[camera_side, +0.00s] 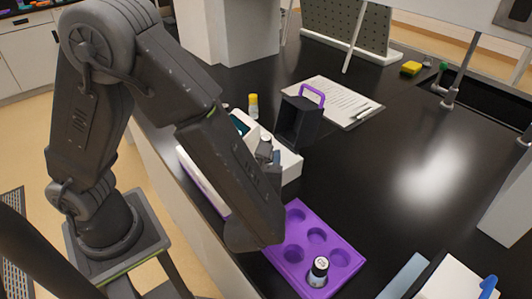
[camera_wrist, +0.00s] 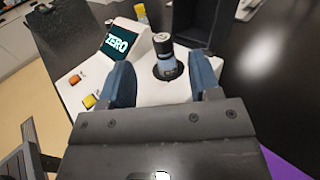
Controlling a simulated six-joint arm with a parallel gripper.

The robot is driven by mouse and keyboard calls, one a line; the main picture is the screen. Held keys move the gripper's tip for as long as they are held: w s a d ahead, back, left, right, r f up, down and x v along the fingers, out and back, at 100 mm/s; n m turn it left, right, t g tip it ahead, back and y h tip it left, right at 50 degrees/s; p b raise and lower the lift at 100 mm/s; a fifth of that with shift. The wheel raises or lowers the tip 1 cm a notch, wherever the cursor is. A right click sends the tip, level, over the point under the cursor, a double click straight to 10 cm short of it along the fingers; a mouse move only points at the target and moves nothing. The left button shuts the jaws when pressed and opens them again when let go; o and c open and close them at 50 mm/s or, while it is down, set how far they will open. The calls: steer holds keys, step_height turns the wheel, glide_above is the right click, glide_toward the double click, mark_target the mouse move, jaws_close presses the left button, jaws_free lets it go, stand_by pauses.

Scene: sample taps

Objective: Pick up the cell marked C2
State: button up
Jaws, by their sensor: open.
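A cell (camera_wrist: 166,58) with a black cap and blue-grey label stands upright in the round well of a white meter (camera_wrist: 140,75). Its mark is not legible. In the wrist view my gripper (camera_wrist: 162,84) is open, its blue fingers on either side of the cell's line and nearer the camera; I see no contact. In the side view the gripper (camera_side: 272,160) is partly hidden by my arm, above the meter (camera_side: 290,163). Another dark-capped cell (camera_side: 318,272) stands in a well of the purple tray (camera_side: 338,246); its mark is too small to read.
The meter's black lid (camera_side: 299,121) with a purple handle stands open behind the well. A yellow-capped bottle (camera_side: 253,106) stands behind the meter. A clipboard (camera_side: 333,101) lies farther back.

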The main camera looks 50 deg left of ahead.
mark_target(266, 136)
steer(key=x, duration=0.4)
steer(key=shift+w+a, duration=0.1)
steer(key=shift+f+x, duration=0.25)
steer(key=shift+x, duration=1.05)
steer(key=shift+f+x, duration=0.25)
steer(key=shift+x, duration=1)
steer(key=shift+w, duration=0.1)
steer(key=shift+c, duration=0.5)
steer(key=c, duration=0.9)
